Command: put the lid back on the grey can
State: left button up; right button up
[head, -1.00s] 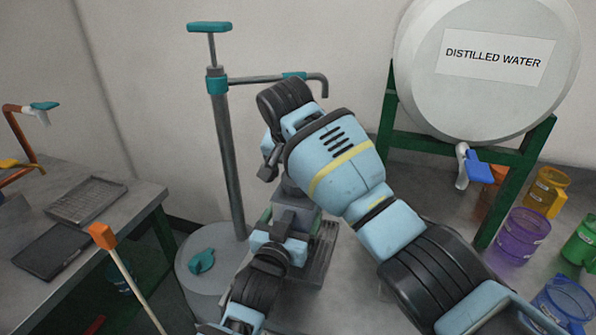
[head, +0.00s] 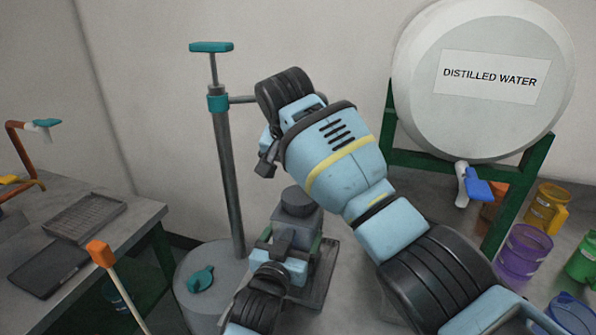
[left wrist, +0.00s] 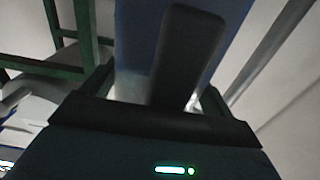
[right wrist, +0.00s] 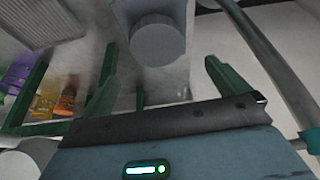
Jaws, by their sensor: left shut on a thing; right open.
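The grey can (head: 293,222) is a boxy grey body in the middle of the head view. A round dark grey lid (head: 298,201) sits on its top; it also shows from above in the right wrist view (right wrist: 158,40). My left gripper (head: 283,240) is at the near side of the can and shut on it, seemingly by a dark grip that fills the middle of the left wrist view (left wrist: 185,60). My right gripper (head: 266,166) is above the can, apart from the lid. Its fingers are spread and empty in the right wrist view (right wrist: 158,88).
A pump with a teal handle (head: 211,47) rises from a grey drum (head: 190,262) left of the can. A distilled water tank (head: 430,120) stands on a green frame at right, with coloured mugs beside it. A side table (head: 135,217) is at left.

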jog(key=shift+r, duration=0.1)
jog(key=v, duration=1.1)
jog(key=shift+r, duration=0.4)
jog(key=shift+s, duration=0.15)
pick_arm(q)
jog(key=o, duration=1.7)
jog(key=v, duration=0.7)
jog(key=shift+s, duration=0.35)
pick_arm(e)
jog(key=shift+r, duration=0.35)
pick_arm(q)
jog(key=shift+a, duration=0.1)
